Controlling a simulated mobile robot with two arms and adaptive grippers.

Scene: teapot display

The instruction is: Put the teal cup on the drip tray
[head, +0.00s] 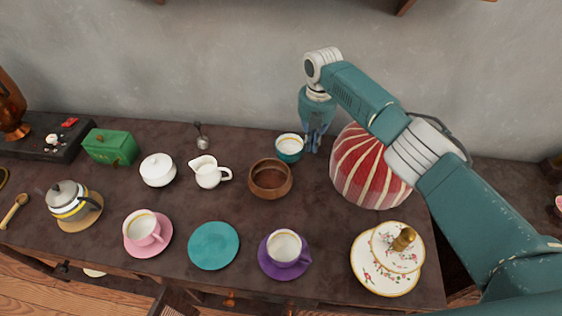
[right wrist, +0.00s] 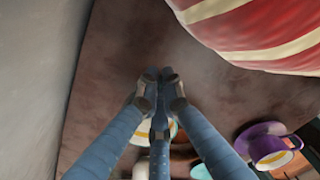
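The teal cup (head: 287,154) with a pale inside stands upright at the back of the table, right of centre. My right gripper (head: 313,147) points down just right of the cup, with its fingertips close together. In the right wrist view the tips of my right gripper (right wrist: 160,82) nearly meet, and part of the cup shows between the fingers. The cup's handle is not visible, so I cannot tell whether the fingers hold it. A dark, flat tray (head: 68,151), possibly the drip tray, lies at the back left with small items on it. My left gripper is out of view.
A red-and-cream striped dome (head: 372,172) stands right of the cup. A wooden bowl (head: 270,190) is just in front of it. A teal saucer (head: 213,246) is empty.

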